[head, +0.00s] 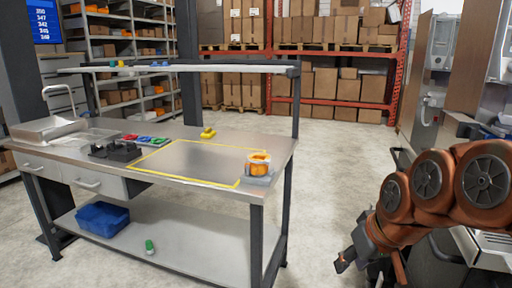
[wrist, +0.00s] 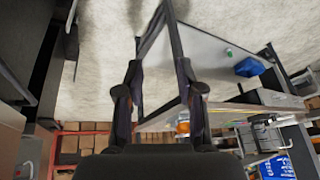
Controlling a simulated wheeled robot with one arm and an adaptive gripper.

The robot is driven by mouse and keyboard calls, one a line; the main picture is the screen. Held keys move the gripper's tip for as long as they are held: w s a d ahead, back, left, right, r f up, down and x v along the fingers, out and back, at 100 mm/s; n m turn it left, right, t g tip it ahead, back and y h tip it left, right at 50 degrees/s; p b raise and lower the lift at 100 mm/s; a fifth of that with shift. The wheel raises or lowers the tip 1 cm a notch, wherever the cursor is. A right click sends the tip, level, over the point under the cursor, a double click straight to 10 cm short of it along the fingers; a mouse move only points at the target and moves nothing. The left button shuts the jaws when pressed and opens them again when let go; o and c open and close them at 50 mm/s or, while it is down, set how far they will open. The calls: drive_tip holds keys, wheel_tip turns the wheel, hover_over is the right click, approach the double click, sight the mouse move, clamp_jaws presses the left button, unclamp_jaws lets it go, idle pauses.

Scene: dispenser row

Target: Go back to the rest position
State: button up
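My brown arm is folded at the right of the head view. Its dark gripper (head: 346,260) hangs low over the floor, to the right of the workbench (head: 190,160) and apart from it. In the wrist view my gripper (wrist: 159,70) has its two fingers spread wide with nothing between them; it is open and empty. The wrist view is upside down, with floor and the bench legs beyond the fingers.
An orange object on a grey base (head: 258,166) stands at the bench's right end, beside a yellow-outlined area. A blue bin (head: 103,219) and a green-topped item (head: 150,246) are on the lower shelf. Machines stand at right. Floor between is clear.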

drive_tip(key=s+f+m+g+h, duration=0.1)
drive_tip(key=s+f+g, duration=0.2)
drive_tip(key=s+f, duration=0.3)
drive_tip(key=s+f+g, duration=0.2)
drive_tip(key=s+f, duration=0.1)
drive_tip(key=s, duration=0.6)
drive_tip(key=s+f+m+g+h, duration=0.1)
drive_tip(key=s+f+g, duration=0.2)
drive_tip(key=s+f, duration=0.3)
wheel_tip(320, 180, up, 18)
drive_tip(key=t+p, duration=0.1)
drive_tip(key=p, duration=1.4)
drive_tip(key=shift+s+a+t, duration=0.2)
drive_tip(key=shift+a+t, duration=0.1)
drive_tip(key=shift+a, duration=0.1)
